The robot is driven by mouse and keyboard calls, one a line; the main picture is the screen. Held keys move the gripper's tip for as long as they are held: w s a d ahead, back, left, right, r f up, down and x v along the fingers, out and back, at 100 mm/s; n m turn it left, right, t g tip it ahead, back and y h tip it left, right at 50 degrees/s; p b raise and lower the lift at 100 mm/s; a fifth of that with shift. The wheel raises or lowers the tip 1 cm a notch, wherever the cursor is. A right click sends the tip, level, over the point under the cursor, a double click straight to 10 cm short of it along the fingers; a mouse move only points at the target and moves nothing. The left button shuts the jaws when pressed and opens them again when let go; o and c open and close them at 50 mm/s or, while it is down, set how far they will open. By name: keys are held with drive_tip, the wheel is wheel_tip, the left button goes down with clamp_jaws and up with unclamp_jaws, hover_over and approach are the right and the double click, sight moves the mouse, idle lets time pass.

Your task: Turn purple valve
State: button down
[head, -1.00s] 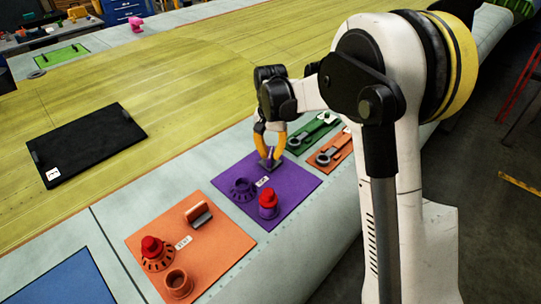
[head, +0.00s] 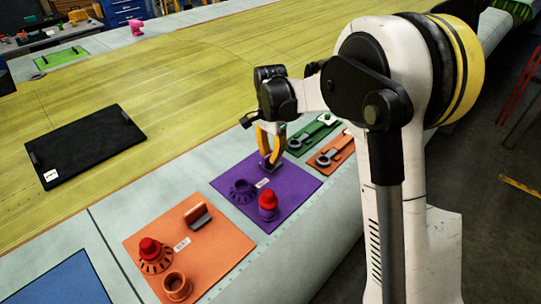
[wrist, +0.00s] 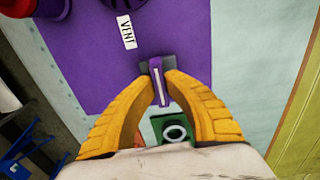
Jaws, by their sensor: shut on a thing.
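The purple valve (wrist: 161,90) has a narrow upright purple handle with a pale top edge on a dark base. It stands on the purple panel (head: 302,184), near the panel's far edge; it also shows low under the fingers in the head view (head: 265,166). My gripper (wrist: 157,72) has its yellow fingers on either side of the handle and is shut on it. It points down at the panel in the head view (head: 271,158). The fingers partly hide the valve.
On the purple panel are a red-capped piece (head: 267,206), a purple notched ring (head: 242,190) and a VENT label (wrist: 127,31). An orange panel (head: 218,246) with fittings lies nearer; green (head: 318,126) and orange panels with wrenches lie beyond. A black tray (head: 85,145) lies left.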

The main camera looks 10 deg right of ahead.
sight(271, 154)
idle(0.4)
drive_tip(key=c, duration=1.4)
unclamp_jaws()
drive_tip(key=shift+c, duration=0.2)
drive_tip(key=shift+r, duration=0.1)
wheel_tip(271, 154, up, 12)
